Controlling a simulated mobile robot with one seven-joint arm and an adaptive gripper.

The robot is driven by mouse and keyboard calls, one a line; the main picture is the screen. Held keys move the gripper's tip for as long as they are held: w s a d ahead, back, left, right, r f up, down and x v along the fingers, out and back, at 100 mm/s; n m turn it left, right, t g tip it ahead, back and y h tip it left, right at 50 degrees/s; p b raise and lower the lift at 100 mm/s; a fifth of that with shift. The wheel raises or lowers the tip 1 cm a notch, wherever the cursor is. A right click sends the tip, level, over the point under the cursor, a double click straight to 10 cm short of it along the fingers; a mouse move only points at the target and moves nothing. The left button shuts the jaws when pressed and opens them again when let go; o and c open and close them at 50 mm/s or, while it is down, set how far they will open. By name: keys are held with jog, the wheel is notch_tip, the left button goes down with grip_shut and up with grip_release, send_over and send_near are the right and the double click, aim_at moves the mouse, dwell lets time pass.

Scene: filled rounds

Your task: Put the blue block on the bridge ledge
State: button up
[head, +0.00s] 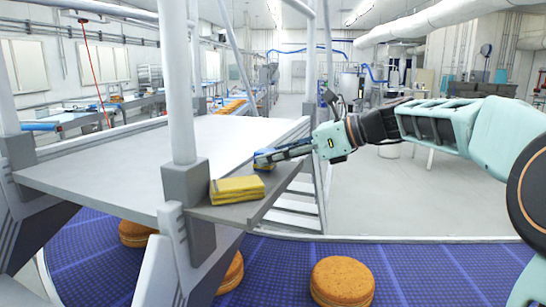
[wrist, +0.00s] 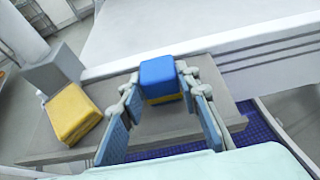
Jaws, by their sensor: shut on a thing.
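The blue block (head: 263,150) is at the fingertips of my gripper (head: 266,158), over the far part of the grey bridge ledge (head: 225,212). In the wrist view the blue block (wrist: 158,71) sits between the two fingertips of my gripper (wrist: 160,82), which is shut on it. A yellow layer (wrist: 164,98) shows directly under the blue; I cannot tell whether it is part of the block or a separate thing. The ledge (wrist: 160,124) lies below, and any gap between it and the block is unclear.
A yellow block (head: 237,190) lies on the near part of the ledge, beside a grey post foot (head: 186,186); it also shows in the wrist view (wrist: 73,114). A white deck (head: 115,165) adjoins the ledge. Below, a blue conveyor (head: 420,270) carries round brown cakes (head: 342,281).

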jog(key=o, duration=1.2)
jog(key=shift+c, duration=0.2)
jog(key=shift+d+r, duration=0.15)
jog(key=v, duration=1.1)
jog(key=shift+d, duration=0.3)
jog(key=shift+s, duration=0.15)
